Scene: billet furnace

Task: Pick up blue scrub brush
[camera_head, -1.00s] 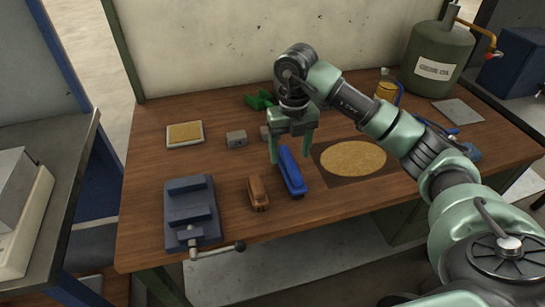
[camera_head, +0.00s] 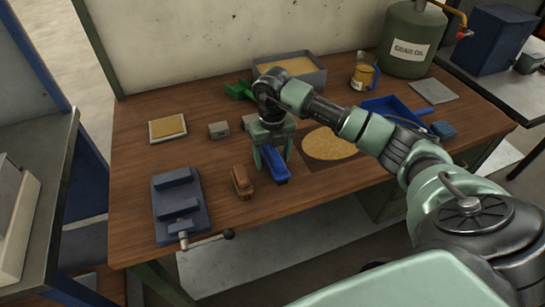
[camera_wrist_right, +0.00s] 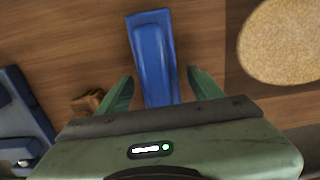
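The blue scrub brush (camera_head: 275,167) lies on the wooden workbench, and its long blue body also shows in the right wrist view (camera_wrist_right: 153,50). My right gripper (camera_head: 273,160) is over the brush with its fingers pointing down. In the right wrist view the two green fingertips (camera_wrist_right: 154,82) stand apart on either side of the brush, with gaps between them and it. The brush's near end is hidden behind the gripper body in that view. My left gripper is not in view.
A brown brush (camera_head: 241,182) lies just left of the blue one. A blue-grey vise (camera_head: 180,207) sits at the front left. A round tan patch (camera_head: 328,143) lies to the right. A blue dustpan (camera_head: 392,108) and a grey tray (camera_head: 318,76) are farther back.

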